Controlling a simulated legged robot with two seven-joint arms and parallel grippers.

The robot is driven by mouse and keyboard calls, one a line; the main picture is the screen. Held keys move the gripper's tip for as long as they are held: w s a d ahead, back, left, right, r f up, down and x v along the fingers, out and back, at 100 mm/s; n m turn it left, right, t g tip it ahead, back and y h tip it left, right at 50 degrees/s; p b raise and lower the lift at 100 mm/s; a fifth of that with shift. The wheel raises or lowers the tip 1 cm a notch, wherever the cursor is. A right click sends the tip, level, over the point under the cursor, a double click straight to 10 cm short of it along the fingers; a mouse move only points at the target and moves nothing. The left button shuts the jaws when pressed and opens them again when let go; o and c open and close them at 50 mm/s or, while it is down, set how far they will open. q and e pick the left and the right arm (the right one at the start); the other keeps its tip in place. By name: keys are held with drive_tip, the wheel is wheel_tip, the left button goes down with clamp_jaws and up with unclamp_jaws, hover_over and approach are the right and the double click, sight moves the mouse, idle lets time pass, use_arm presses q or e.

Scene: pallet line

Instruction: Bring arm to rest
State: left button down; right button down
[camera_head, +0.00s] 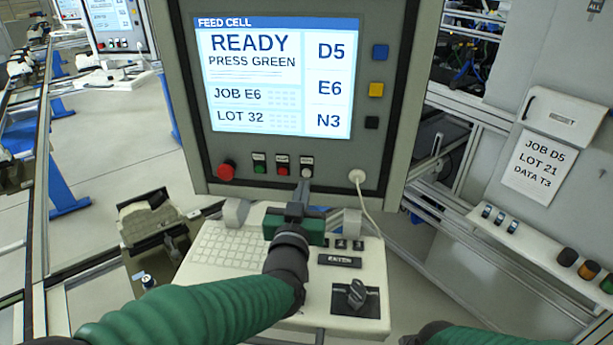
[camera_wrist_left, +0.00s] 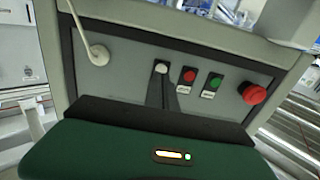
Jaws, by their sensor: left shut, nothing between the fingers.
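My left arm comes in from the lower left in the head view, green and black. My left gripper (camera_head: 303,190) is shut and empty, its fingertips close below the white button (camera_head: 308,170) on the feed cell panel. In the left wrist view the shut fingers (camera_wrist_left: 163,90) point at the same white button (camera_wrist_left: 161,67); I cannot tell if they touch it. A small part of my right arm shows at the bottom right of the head view. Its gripper is out of the picture.
The screen (camera_head: 277,75) reads READY, PRESS GREEN. A red knob (camera_head: 226,170), a green button (camera_head: 260,168) and a red button (camera_head: 283,170) sit left of the white one. A white cable (camera_head: 371,205) hangs at right. A keyboard shelf (camera_head: 215,262) juts out below my gripper.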

use_arm(q)
drive_tip(key=shift+s, duration=0.5)
